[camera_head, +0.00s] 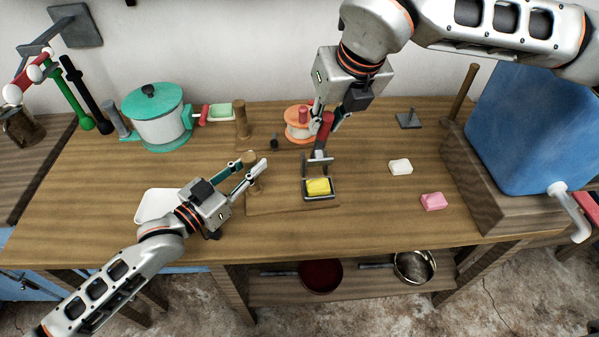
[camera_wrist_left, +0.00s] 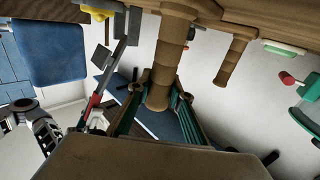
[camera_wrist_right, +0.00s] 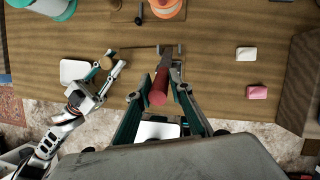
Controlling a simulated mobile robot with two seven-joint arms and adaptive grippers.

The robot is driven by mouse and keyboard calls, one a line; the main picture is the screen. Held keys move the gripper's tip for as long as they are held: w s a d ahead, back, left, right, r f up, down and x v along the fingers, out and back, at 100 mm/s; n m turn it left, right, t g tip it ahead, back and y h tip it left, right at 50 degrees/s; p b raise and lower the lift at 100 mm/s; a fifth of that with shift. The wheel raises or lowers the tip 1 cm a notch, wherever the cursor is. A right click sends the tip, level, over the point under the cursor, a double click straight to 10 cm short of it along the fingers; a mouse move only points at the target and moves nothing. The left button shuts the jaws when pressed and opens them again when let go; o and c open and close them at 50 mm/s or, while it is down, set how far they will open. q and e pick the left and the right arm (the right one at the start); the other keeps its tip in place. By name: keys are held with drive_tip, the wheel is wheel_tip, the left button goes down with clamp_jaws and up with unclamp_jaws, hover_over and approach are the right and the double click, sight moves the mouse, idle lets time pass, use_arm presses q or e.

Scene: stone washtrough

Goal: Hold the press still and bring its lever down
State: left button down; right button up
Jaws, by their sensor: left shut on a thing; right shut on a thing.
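The press stands on the table on a wooden base board (camera_head: 290,206), with a yellow block (camera_head: 318,187) in its dark tray. Its lever has a red handle (camera_head: 326,124) and points up above the tray. My right gripper (camera_head: 328,118) is shut on the red handle; the right wrist view shows the handle (camera_wrist_right: 158,88) between the fingers. My left gripper (camera_head: 254,173) is shut on an upright wooden post (camera_head: 253,186) at the left of the board. In the left wrist view this post (camera_wrist_left: 168,60) sits between the fingers.
A green-lidded pot (camera_head: 158,122) stands at the back left, and an orange round thing (camera_head: 298,122) is behind the press. White (camera_head: 400,166) and pink (camera_head: 433,201) blocks lie to the right. A blue tank (camera_head: 525,125) bounds the right side. Table front is clear.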

drive_tip(key=shift+o, duration=0.2)
drive_tip(key=shift+s+d+f, duration=0.1)
drive_tip(key=shift+s+f, duration=0.4)
drive_tip(key=shift+s, duration=0.3)
drive_tip(key=shift+s+a+f, duration=0.1)
drive_tip(key=shift+s+f, duration=0.4)
drive_tip(key=shift+s, duration=0.25)
drive_tip(key=shift+s+d+f, duration=0.1)
drive_tip(key=shift+s+f, duration=0.4)
drive_tip(key=shift+s, duration=0.3)
drive_tip(key=o, duration=0.9)
drive_tip(key=shift+c, duration=0.2)
drive_tip(key=shift+r, duration=0.15)
wheel_tip(320, 180, up, 7)
